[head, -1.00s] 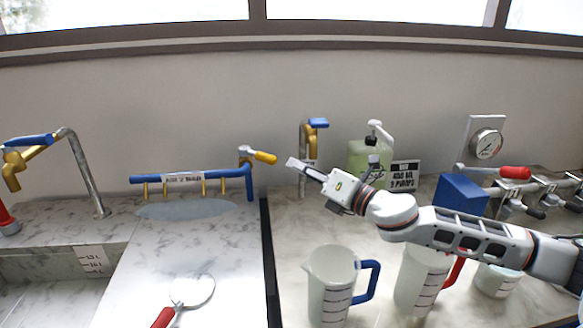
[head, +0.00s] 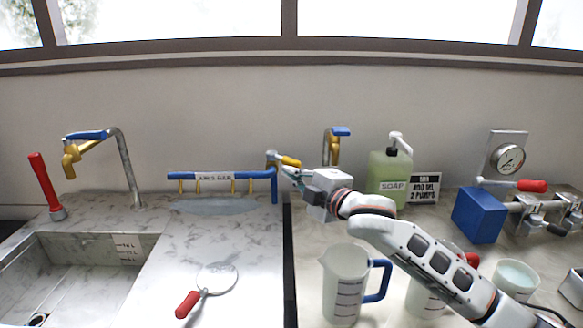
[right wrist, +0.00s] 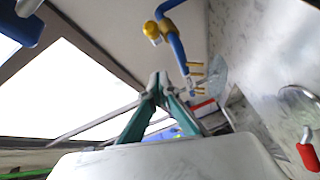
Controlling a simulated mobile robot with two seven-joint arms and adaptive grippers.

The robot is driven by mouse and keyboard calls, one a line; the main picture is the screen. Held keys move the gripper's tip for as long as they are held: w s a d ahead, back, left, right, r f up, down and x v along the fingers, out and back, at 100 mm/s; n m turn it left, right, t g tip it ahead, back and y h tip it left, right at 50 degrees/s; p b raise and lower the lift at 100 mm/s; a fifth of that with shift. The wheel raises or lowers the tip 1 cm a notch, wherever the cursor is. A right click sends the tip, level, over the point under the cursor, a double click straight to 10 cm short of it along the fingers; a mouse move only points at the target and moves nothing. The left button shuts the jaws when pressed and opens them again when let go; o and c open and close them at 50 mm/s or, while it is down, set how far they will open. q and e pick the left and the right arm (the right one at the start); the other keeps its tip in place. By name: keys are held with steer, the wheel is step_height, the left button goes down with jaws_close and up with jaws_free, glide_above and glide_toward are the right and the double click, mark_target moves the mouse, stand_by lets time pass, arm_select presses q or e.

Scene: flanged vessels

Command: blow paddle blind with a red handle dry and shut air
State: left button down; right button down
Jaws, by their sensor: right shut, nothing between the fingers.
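The paddle blind (head: 217,278) is a pale round disc with a red handle (head: 187,304). It lies flat on the marble counter, and it also shows at the right edge of the right wrist view (right wrist: 307,157). The air line is a blue pipe (head: 180,176) with a label and several brass nozzles pointing down. Its yellow valve lever (head: 290,161) at the right end points right. My right gripper (head: 286,171) is shut and empty, just below and beside this lever; I cannot tell whether they touch. In the wrist view its teal fingers (right wrist: 158,78) meet at the tips. My left gripper is out of view.
A pale blue oval patch (head: 212,206) lies below the nozzles. A sink (head: 75,265) is at left. The counter around the blind is clear.

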mark_target(285, 160)
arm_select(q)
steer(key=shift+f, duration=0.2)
arm_select(e)
steer(key=w+f, duration=0.1)
steer(key=w, duration=0.6)
steer(key=shift+w+f, duration=0.15)
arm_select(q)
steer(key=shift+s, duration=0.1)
